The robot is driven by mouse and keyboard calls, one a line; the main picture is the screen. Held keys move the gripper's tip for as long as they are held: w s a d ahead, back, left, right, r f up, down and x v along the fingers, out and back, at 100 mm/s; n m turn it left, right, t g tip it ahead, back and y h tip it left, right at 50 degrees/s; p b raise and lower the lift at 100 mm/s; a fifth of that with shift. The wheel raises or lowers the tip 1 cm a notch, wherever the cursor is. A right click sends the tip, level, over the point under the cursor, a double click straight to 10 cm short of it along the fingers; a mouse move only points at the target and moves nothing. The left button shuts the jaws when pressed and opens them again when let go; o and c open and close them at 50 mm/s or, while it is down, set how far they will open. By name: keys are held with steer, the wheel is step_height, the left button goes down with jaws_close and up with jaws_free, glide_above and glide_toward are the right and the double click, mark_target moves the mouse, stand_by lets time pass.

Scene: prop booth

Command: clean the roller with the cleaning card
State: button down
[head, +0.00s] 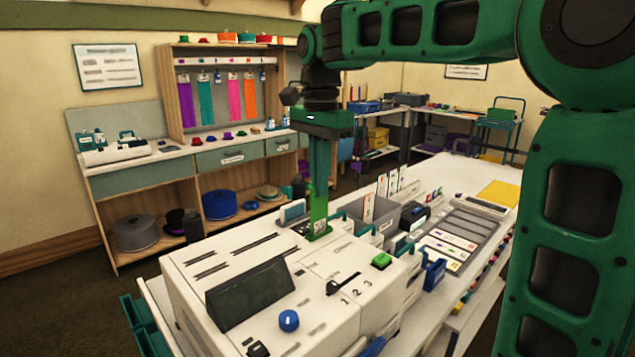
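A white machine (230,262) stands at the near end of the white table, with a dark sloped panel, a blue knob (289,320), a green button (381,260) and a black slider beside the numbers 1, 2, 3. My gripper (320,232) points straight down at the machine's far edge. Its green fingers look close together. A brighter green part with a small pale marking shows at their lower end; I cannot tell whether it is a held card or the fingertips. I cannot make out the cleaning card for certain. The roller is not visible.
A grey bin (372,228) with upright cards stands just right of my gripper. Beyond it are a dark device (414,215), a grey tray of cards (455,235) and a yellow sheet (499,194). A wooden shelf unit (150,205) stands behind on the left.

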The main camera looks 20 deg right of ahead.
mark_target(319, 208)
steer(key=shift+f, duration=0.1)
stand_by(0.3)
steer(key=shift+f, duration=3.1)
steer(key=shift+r, duration=3.25)
steer(key=shift+r, duration=2.2)
